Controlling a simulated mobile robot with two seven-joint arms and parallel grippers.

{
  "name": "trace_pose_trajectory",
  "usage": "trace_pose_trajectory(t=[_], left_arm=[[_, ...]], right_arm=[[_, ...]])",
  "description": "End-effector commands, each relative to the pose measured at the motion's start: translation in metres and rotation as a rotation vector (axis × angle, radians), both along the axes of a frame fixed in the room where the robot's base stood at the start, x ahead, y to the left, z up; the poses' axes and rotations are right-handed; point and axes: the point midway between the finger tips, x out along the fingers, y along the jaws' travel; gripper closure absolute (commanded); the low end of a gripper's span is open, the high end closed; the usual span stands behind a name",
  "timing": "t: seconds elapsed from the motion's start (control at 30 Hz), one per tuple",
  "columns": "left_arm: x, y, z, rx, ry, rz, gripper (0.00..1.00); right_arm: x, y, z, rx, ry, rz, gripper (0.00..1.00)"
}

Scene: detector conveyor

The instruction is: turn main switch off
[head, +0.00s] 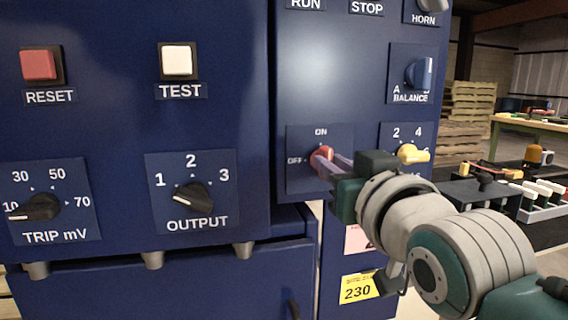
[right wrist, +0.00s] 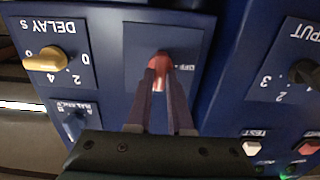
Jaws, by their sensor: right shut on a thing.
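The main switch (head: 321,158) is a red rotary knob on a blue plate marked ON at the top and OFF at the left. My right gripper (head: 326,163) has its fingers closed around the knob. In the right wrist view the red knob (right wrist: 160,65) sits between the two fingertips (right wrist: 160,78), and the view is upside down. The knob's exact pointing is partly hidden by the fingers. My left gripper is not in view.
Close by are the yellow delay knob (head: 412,153), the blue balance knob (head: 420,73) and the black output knob (head: 193,195). A white TEST button (head: 178,60) and red RESET button (head: 40,65) sit at left. A table with objects stands at right.

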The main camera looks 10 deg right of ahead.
Motion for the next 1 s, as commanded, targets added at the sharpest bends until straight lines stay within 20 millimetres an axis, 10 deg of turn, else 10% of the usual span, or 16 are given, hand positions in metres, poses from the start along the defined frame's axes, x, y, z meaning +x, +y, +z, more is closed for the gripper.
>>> trace_pose_trajectory(t=[1.0], left_arm=[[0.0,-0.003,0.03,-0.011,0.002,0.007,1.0]], right_arm=[[0.0,0.003,0.001,-0.489,-0.017,0.001,1.0]])
